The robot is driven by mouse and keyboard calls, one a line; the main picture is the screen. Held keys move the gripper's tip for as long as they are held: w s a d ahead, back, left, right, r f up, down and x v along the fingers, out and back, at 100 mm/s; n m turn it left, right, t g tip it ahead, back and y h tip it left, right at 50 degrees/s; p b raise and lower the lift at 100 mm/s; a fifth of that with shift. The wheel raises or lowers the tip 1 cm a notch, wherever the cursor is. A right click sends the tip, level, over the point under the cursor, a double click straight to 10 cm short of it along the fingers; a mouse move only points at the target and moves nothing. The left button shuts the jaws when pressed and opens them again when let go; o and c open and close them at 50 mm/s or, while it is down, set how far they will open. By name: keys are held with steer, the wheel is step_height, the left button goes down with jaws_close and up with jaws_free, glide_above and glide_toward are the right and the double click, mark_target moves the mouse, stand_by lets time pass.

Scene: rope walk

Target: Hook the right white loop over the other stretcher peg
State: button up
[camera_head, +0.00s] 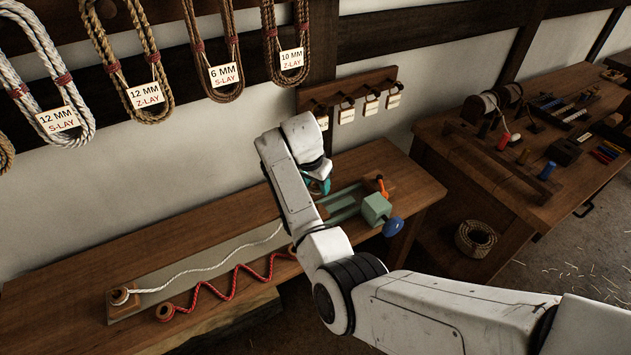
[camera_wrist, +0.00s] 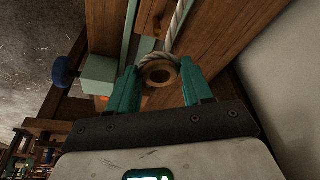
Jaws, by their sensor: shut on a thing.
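The white rope (camera_head: 210,268) runs wavy along the bench's pale strip. Its left end is around a wooden peg (camera_head: 120,297), and its right part goes behind my arm. In the wrist view my gripper (camera_wrist: 158,86) has its teal fingers on either side of the right white loop (camera_wrist: 150,58), shut on it. The loop surrounds a round wooden piece with a dark centre (camera_wrist: 158,74). In the head view my gripper (camera_head: 318,184) is mostly hidden by my arm, over the bench's right part. An orange peg-like piece (camera_head: 381,186) stands near the green block.
A green block (camera_head: 377,208) with a blue knob (camera_head: 392,227) sits on green rails (camera_head: 345,203) at the bench's right end. A red rope (camera_head: 235,281) zigzags along the front. Rope coils hang on the wall above. A second bench (camera_head: 470,165) stands at right.

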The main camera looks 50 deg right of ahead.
steer(key=shift+f+b, duration=1.8)
steer(key=shift+f, duration=0.35)
steer(key=shift+f, duration=0.1)
steer(key=shift+f+b, duration=0.3)
steer(key=shift+f, duration=0.05)
steer(key=shift+f+b, duration=1.55)
steer(key=shift+f, duration=0.7)
steer(key=o, duration=1.1)
steer(key=shift+a+r, duration=0.1)
steer(key=v, duration=1)
steer(key=shift+r+b, duration=0.3)
steer(key=shift+b, duration=0.05)
